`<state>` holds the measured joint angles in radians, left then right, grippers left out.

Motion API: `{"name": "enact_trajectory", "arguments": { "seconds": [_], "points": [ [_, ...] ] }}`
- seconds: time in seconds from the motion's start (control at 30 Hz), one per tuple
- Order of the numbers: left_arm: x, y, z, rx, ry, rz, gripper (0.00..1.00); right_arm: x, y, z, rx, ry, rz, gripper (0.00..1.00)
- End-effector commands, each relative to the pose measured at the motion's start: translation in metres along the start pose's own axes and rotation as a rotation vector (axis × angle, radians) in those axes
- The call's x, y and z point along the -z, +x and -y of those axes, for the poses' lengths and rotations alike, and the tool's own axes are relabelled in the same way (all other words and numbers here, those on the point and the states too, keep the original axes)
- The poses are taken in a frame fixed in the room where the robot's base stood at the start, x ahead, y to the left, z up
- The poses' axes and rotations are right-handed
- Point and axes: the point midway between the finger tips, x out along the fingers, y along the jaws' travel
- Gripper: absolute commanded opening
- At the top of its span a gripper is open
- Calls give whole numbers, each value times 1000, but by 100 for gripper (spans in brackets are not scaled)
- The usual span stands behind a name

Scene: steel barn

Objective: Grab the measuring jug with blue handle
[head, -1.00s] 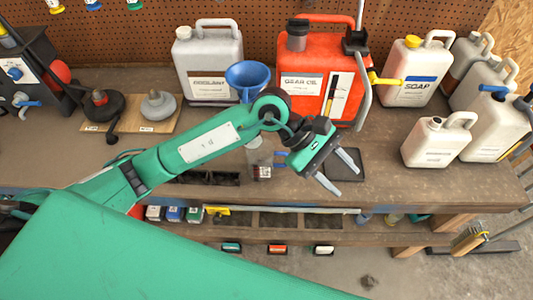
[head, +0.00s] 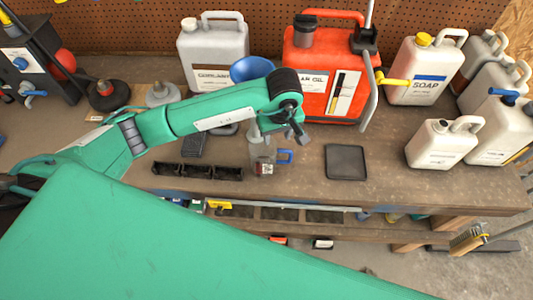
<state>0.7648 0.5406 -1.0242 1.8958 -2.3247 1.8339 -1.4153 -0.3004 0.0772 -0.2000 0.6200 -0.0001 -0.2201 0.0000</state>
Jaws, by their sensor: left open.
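The measuring jug (head: 262,158) is a clear, greyish vessel standing on the bench in the middle of the head view. Its blue handle (head: 286,156) points right, and a small dark and red label shows near its base. My left gripper (head: 298,136) hangs from the wrist just above and to the right of the jug, close to the handle. It is seen nearly end-on and is open, with nothing visible between its fingers. The wrist and gripper partly cover the jug's upper part. I cannot tell whether they touch. My right gripper is not in view.
A flat black tray (head: 346,162) lies right of the jug, and a black bin row (head: 197,171) lies left. Behind stand a red gear oil can (head: 322,70), a coolant can (head: 212,55) and a blue funnel (head: 251,69). Several white canisters, including soap (head: 424,70), fill the right.

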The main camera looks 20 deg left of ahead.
Motion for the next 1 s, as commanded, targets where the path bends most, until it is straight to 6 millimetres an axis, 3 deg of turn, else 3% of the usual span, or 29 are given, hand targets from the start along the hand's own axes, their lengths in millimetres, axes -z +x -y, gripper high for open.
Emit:
{"name": "enact_trajectory", "arguments": {
  "seconds": [0.37, 0.7, 0.97, 1.0],
  "points": [
    [-5, 25, -2, 1, 1, 5, 44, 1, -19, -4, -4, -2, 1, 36],
    [-8, 64, -4, 0, -1, 2, 44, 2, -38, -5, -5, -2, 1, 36],
    [-8, 67, -4, -2, 0, 1, 44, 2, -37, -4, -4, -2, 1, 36],
    [-8, 67, -4, -2, 0, 1, 37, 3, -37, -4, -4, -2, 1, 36]
  ]
}}
